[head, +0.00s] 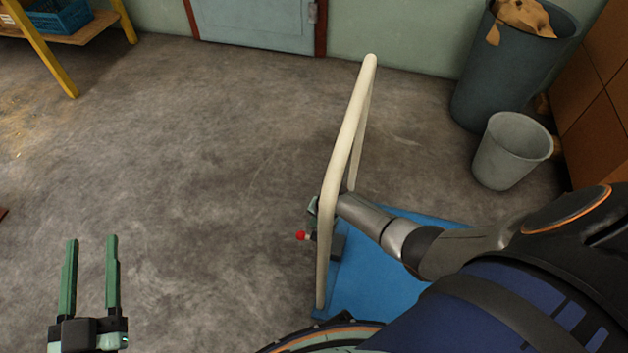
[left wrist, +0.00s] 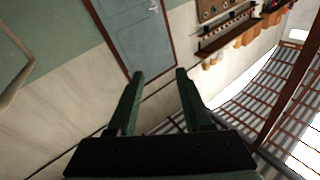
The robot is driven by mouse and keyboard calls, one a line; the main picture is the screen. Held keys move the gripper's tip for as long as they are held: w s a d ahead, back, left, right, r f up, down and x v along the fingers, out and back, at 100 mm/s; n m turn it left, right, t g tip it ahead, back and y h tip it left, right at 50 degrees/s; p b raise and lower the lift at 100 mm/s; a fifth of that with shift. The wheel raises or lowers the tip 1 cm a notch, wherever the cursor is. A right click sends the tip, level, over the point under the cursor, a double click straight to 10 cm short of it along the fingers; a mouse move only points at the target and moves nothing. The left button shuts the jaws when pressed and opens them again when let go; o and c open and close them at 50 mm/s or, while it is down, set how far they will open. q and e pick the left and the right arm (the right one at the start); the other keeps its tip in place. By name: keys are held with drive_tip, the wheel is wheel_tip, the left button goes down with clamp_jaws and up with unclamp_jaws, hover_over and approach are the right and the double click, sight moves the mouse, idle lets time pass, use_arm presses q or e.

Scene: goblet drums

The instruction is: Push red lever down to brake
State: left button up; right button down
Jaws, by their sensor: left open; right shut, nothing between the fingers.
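The red lever (head: 301,236) is a small red tip low beside the near post of a white tubular handle (head: 345,135). The handle rises from a blue platform (head: 375,270), like that of a cart. My right arm reaches in from the right above the platform. My right gripper (head: 313,207) is mostly hidden behind the handle post; a bit of green shows just above the red tip. It is shut and empty; I cannot tell whether it touches the lever. My left gripper (head: 91,240) is open and empty over bare floor; its fingers also show in the left wrist view (left wrist: 160,85).
A dark bin (head: 480,80) and a grey bucket (head: 512,150) stand at the back right beside brown boxes (head: 600,130). A yellow-legged shelf (head: 45,50) is at the upper left. A blue-grey door (head: 255,25) is at the back. The floor at left and centre is clear.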

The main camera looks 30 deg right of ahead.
use_arm(q)
drive_tip(key=shift+n+g+y, duration=0.5)
drive_tip(key=shift+g+y, duration=0.1)
drive_tip(key=shift+g, duration=0.3)
wheel_tip(320, 180, down, 5)
drive_tip(key=shift+a+r+p, duration=0.1)
drive_tip(key=shift+a+p, duration=0.05)
drive_tip(key=shift+p, duration=0.15)
